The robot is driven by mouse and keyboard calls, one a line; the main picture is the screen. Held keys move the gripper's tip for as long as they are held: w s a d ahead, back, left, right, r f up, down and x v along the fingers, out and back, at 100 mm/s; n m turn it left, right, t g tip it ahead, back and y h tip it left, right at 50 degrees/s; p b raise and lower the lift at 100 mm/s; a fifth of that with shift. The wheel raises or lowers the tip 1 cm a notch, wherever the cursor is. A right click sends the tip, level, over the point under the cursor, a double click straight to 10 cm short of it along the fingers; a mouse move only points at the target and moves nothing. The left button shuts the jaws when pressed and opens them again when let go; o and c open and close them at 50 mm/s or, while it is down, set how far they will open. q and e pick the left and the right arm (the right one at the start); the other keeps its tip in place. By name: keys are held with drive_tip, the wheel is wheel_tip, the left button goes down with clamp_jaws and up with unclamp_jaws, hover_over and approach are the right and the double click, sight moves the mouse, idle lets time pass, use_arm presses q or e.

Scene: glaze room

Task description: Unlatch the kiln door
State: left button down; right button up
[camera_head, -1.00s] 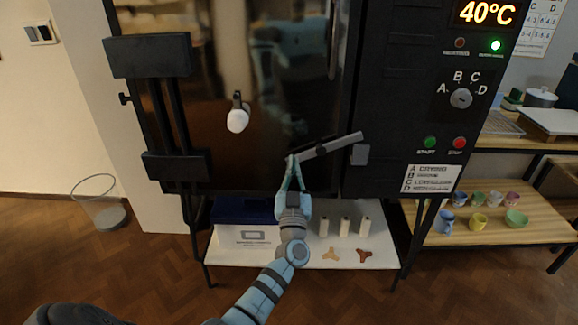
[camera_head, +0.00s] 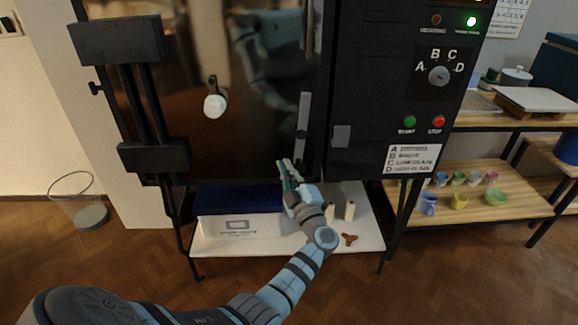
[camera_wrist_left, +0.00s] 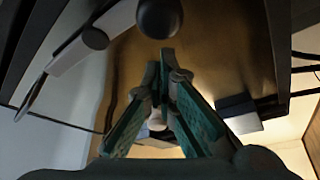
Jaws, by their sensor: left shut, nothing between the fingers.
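The kiln door (camera_head: 240,90) is a dark glossy panel that looks closed in its frame. Its grey latch lever (camera_head: 304,118) stands nearly upright near the door's right edge, turned away from the grey catch block (camera_head: 341,136) on the frame. The wrist view shows a grey bar (camera_wrist_left: 97,36) with dark round parts at upper left, seemingly the lever. My left gripper (camera_head: 285,167) is just below and left of the lever's lower end, shut with nothing in it. Its fingertips (camera_wrist_left: 167,62) show in the wrist view. Whether it touches the lever I cannot tell. My right gripper is out of view.
A white knob (camera_head: 214,105) sticks out of the door. Heavy hinges (camera_head: 117,40) stand at left. A shelf below bears a blue-lidded white box (camera_head: 237,223) and small posts (camera_head: 349,210). The control panel (camera_head: 425,100) is at right.

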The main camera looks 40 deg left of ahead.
use_arm(q)
drive_tip(key=shift+w+d+f+n+g, duration=0.15)
drive_tip(key=shift+d+n+g, duration=0.05)
drive_tip(key=shift+n, duration=0.3)
drive_tip(key=shift+w+d+f+n+g, duration=0.1)
drive_tip(key=shift+w+d+n+g, duration=0.1)
drive_tip(key=shift+n, duration=0.3)
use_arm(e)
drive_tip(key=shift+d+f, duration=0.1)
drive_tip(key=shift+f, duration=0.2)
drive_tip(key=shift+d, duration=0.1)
